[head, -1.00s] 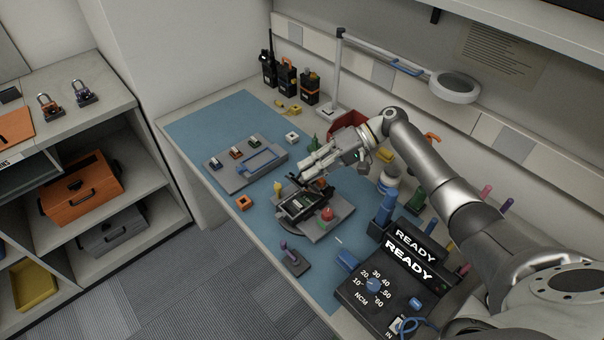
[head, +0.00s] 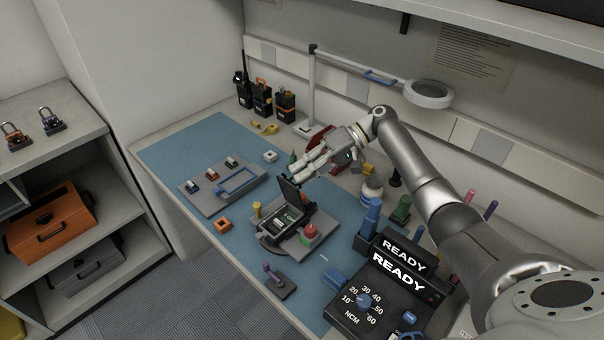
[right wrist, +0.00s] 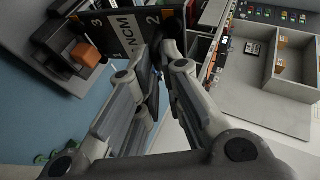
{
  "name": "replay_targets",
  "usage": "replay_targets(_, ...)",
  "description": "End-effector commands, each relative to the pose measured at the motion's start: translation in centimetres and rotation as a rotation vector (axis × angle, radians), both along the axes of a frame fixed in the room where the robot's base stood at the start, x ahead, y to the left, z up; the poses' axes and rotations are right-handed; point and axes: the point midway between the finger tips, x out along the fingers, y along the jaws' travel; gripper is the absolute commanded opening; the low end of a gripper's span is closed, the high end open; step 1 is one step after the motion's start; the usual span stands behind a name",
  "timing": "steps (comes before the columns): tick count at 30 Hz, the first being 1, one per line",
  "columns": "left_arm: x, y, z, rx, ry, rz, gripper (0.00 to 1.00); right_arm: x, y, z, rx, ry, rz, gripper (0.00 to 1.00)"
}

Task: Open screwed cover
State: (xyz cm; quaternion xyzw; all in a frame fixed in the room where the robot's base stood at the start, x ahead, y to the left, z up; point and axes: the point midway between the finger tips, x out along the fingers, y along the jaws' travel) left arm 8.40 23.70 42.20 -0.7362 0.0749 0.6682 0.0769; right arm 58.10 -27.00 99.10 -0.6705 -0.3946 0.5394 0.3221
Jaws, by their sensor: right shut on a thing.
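The black cover (head: 290,194) stands tilted up, nearly upright, at the back edge of the black device (head: 280,225). The device's inside shows, with a light green-grey part in it. The device sits on a grey fixture plate (head: 296,247) on the blue mat. My right gripper (head: 302,176) is shut on the cover's upper edge. In the right wrist view the gripper (right wrist: 157,62) pinches the edge of the dark cover (right wrist: 115,38), which has printed numbers and "NCM" on it. My left gripper is not in view.
A red knob (head: 309,231) stands on the plate beside the device. A black control box (head: 383,290) reading READY stands at front right. A grey tray (head: 205,199) with small parts lies left. Radios (head: 262,97) and a magnifier lamp (head: 428,94) stand behind.

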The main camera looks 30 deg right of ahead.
Motion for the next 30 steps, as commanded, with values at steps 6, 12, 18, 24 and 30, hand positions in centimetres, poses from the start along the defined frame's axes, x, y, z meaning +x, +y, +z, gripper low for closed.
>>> replay_targets(6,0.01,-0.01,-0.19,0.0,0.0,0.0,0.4,-0.57,-0.31,-1.87,-0.029,0.027,0.003,0.0)
replay_targets(12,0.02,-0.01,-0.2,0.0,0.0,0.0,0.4,-0.59,-0.31,-1.88,-0.028,0.028,0.004,0.2)
replay_targets(18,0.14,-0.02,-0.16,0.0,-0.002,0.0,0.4,-0.56,-0.28,-1.79,-0.028,0.028,0.003,0.29)
replay_targets(24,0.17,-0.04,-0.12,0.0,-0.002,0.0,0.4,-0.54,-0.28,-1.68,-0.027,0.027,0.002,0.29)
replay_targets(30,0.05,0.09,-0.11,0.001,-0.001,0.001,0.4,-0.49,-0.26,-1.44,-0.027,0.025,0.002,0.29)
